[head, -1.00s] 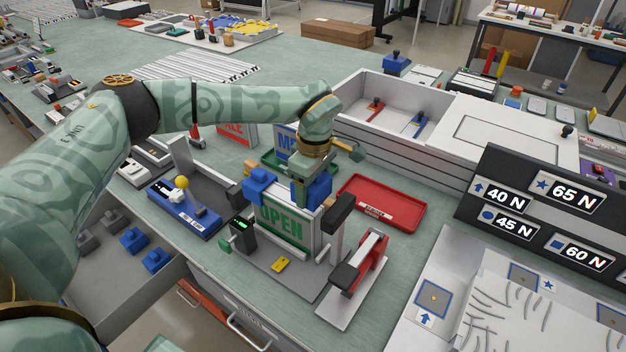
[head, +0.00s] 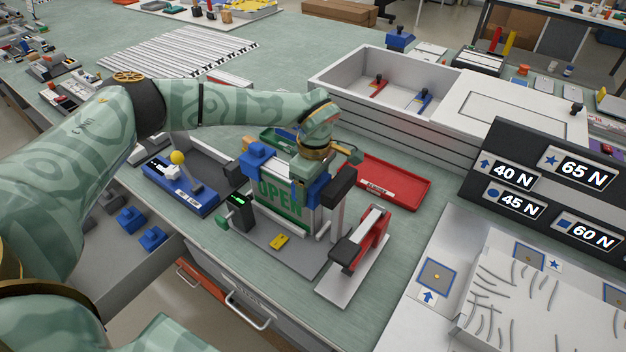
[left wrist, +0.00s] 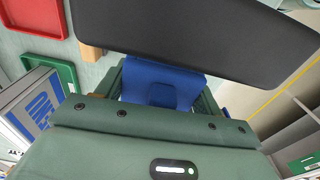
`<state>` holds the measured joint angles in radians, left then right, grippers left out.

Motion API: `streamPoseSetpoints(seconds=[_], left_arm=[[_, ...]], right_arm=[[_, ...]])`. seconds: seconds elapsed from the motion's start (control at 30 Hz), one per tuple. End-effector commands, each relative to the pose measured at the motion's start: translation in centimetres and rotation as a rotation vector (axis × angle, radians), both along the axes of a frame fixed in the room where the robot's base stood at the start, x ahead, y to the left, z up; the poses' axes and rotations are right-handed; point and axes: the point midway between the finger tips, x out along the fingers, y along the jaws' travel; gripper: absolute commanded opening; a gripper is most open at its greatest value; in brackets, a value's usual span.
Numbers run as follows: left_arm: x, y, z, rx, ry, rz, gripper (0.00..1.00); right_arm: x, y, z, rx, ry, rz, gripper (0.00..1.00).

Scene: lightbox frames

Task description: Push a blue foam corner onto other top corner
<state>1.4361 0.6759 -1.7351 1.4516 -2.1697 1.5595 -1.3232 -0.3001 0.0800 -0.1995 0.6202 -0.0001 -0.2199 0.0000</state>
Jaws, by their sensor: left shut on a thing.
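The OPEN sign (head: 279,203) stands upright in a grey fixture. One blue foam corner (head: 256,156) sits on its top left corner. My left gripper (head: 312,180) is shut on another blue foam corner (head: 318,192) at the sign's top right corner. The held corner also shows between the fingers in the left wrist view (left wrist: 162,83). It seems to overlap the sign's corner, but the gripper hides the contact, and I cannot tell how far it is seated. My right gripper is not in view.
A black-topped post (head: 338,182) stands close right of the held corner; a black block (left wrist: 190,35) fills the top of the wrist view. A red-handled device (head: 366,240) is at the right. A red tray (head: 393,178) lies behind. More blue corners (head: 152,238) lie in the open drawer.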

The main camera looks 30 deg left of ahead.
Motion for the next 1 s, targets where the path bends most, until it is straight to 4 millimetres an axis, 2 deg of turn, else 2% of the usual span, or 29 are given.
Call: streamPoseSetpoints(seconds=[1.0], left_arm=[[0.01,-0.01,-0.84,0.0,-0.001,0.0,0.42]], right_arm=[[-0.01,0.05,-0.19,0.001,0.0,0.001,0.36]])
